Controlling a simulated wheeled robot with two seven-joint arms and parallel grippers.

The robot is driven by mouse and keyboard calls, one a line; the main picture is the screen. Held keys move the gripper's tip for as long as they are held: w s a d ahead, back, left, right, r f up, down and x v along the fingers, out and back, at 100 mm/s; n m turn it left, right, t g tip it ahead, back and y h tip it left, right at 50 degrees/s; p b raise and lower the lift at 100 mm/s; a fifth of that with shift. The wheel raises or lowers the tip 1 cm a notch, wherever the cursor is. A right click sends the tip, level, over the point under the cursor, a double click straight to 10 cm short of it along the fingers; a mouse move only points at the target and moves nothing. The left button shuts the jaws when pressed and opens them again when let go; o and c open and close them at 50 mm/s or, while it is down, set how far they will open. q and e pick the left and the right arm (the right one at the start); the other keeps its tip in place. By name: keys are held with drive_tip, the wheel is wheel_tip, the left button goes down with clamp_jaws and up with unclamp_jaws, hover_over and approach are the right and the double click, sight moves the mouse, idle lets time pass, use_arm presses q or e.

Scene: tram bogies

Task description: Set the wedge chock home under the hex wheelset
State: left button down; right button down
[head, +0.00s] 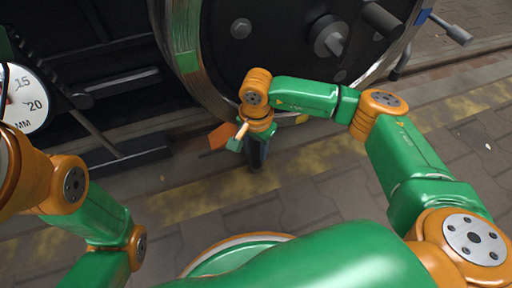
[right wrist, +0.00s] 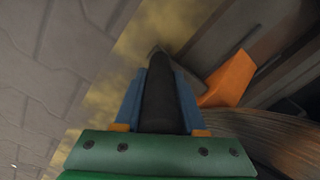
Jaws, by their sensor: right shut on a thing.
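The hex wheelset shows as a large dark wheel (head: 270,50) with a shiny rim and a six-sided hub end (head: 329,38). My right gripper (head: 255,152) is low at the foot of this wheel, shut on a dark upright bar that seems to be the handle of the orange wedge chock (head: 222,135). In the right wrist view the bar lies between the two blue fingers (right wrist: 158,95), and the orange wedge (right wrist: 230,80) is just right of them, near the wheel. My left gripper is out of view.
A rail (head: 440,75) runs along the ground below the wheel. A worn yellow strip (head: 190,203) and grey paving (head: 330,200) lie in front and look clear. A white dial (head: 25,100) and dark bogie parts (head: 110,85) are on the left.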

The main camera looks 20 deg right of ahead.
drive_tip(key=shift+c, duration=2)
unclamp_jaws()
drive_tip(key=shift+r, duration=0.1)
wheel_tip(320, 180, up, 6)
drive_tip(key=p, duration=0.5)
drive_tip(key=shift+r, duration=0.55)
drive_tip(key=shift+f, duration=0.1)
